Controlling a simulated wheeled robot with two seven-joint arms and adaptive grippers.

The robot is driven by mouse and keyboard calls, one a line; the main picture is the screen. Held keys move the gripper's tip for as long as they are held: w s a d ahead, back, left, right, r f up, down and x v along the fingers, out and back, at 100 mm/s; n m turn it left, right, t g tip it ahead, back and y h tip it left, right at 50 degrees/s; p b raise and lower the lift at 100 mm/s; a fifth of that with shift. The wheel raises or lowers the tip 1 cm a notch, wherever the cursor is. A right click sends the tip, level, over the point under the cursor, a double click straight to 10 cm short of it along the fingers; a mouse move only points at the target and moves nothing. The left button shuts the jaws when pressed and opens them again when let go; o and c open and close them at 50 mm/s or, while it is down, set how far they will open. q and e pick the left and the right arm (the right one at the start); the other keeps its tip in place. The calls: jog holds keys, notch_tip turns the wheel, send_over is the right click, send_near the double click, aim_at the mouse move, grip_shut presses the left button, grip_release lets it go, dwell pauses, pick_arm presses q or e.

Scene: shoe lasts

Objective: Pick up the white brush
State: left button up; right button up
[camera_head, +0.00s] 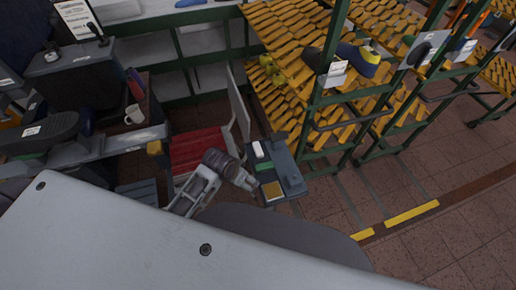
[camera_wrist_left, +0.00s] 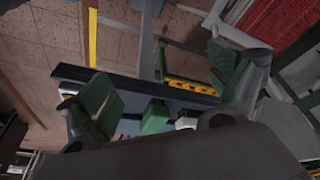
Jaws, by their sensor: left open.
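The white brush (camera_head: 258,149) lies at the far end of a small dark tray (camera_head: 290,172). A small white patch beside a green block in the left wrist view (camera_wrist_left: 186,123) looks like the same brush, mostly hidden by my gripper. My left gripper (camera_head: 246,182) is close to the tray's left side in the head view, nearer the front than the brush. In the left wrist view its two green-padded fingers (camera_wrist_left: 165,85) are spread apart with nothing held between them. My right gripper is not in view.
A green block (camera_head: 264,166) and a yellow piece (camera_head: 272,190) share the tray with the brush. A green-framed rack with yellow slatted shelves (camera_head: 290,45) stands close behind. A red seat (camera_head: 200,148) is left of the tray. Tiled floor lies open at right.

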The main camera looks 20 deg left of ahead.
pick_arm(q)
jog(key=w+d+r+m, duration=0.1)
jog(key=w+d, duration=0.1)
jog(key=w+d+r+m, duration=0.1)
jog(key=w+d+r, duration=0.1)
jog(key=w+d+r+m+h, duration=0.1)
jog(key=w+d, duration=0.1)
jog(key=shift+d+r+m+g, duration=0.2)
jog(key=shift+r+m+g, duration=0.1)
jog(key=shift+r, duration=0.05)
jog(key=shift+w+d+r+m, duration=0.3)
jog(key=shift+w+r+m, duration=0.15)
jog(key=shift+w, duration=0.1)
jog(key=shift+w+d+r+m+g, duration=0.1)
jog(key=shift+w+r+m+g, duration=0.3)
jog(key=shift+w+r, duration=0.1)
jog(key=shift+w+r+m, duration=0.25)
jog(key=shift+w+r, duration=0.15)
jog(key=shift+w, duration=0.05)
jog(key=w+a+r+m+g+y, duration=0.1)
jog(key=w+a+r+y, duration=0.1)
jog(key=w+a+r, duration=0.3)
jog(key=shift+a+r+m+g+y+b, duration=0.3)
jog(key=shift+a+r+m+g+b, duration=0.1)
jog(key=shift+a+r, duration=0.25)
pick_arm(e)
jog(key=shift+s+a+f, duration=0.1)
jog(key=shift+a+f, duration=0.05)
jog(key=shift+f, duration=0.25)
